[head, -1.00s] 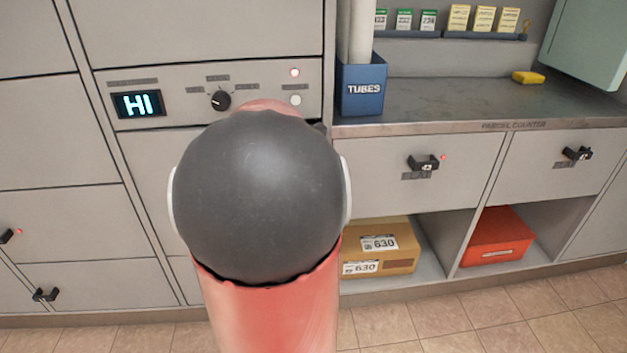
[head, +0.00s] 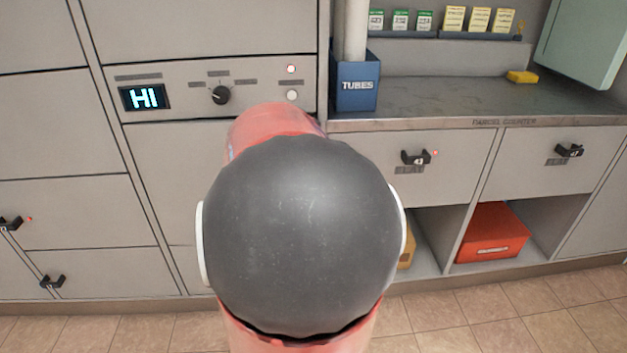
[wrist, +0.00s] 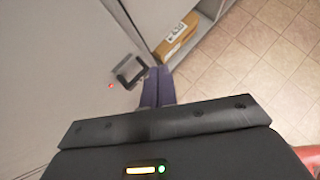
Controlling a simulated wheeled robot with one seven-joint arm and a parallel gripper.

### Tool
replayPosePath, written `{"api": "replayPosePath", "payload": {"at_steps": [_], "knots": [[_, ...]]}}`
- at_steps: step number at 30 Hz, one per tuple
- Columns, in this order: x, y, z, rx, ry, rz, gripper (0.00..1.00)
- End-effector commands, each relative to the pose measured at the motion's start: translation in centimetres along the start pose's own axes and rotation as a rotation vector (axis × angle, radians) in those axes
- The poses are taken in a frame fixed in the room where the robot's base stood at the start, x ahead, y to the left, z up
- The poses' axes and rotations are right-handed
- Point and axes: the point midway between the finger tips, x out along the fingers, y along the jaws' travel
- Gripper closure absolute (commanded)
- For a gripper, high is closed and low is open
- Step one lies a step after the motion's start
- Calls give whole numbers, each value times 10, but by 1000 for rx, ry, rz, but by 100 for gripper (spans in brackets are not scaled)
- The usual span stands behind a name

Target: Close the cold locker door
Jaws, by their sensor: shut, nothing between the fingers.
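In the wrist view, a grey locker door (wrist: 60,60) fills the left side, with a dark handle (wrist: 131,70) and a small red light near its right edge. I take it to be the cold locker door, but no label shows. I cannot tell how far it stands open. My gripper (wrist: 158,84) is shut and empty, its fingertips close beside the handle's right side; contact is unclear. In the head view my arm hides the gripper and the handle. A grey front (head: 165,165) shows partly below the control panel (head: 205,75).
The control panel has a "HI" display (head: 145,96), a knob (head: 221,95) and a lit red light. The parcel counter (head: 450,97) stands to the right, with a blue tubes bin (head: 357,88). A cardboard box (wrist: 178,40) sits on a low shelf. Tiled floor (wrist: 270,60) is clear.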

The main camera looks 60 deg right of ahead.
Motion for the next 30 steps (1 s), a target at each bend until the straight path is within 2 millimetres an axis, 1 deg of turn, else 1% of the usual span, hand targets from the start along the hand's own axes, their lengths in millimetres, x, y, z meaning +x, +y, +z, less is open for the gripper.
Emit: {"api": "replayPosePath", "payload": {"at_steps": [3,9,12,14,17,19,22,24,27,30], "knots": [[-20,-8,2,4,-1,5,100],[-47,-20,5,3,-1,3,100],[-54,-23,4,-4,-1,-2,100],[-51,-22,-2,-44,-4,-25,100],[-36,-18,-24,-245,-34,-137,100],[-21,-13,-44,-471,-79,-260,100],[-8,1,-66,-817,-175,-446,100],[-4,15,-77,-1026,-253,-557,100],[-4,36,-90,-1246,-357,-674,100],[-5,50,-98,-1364,-425,-739,100]]}}
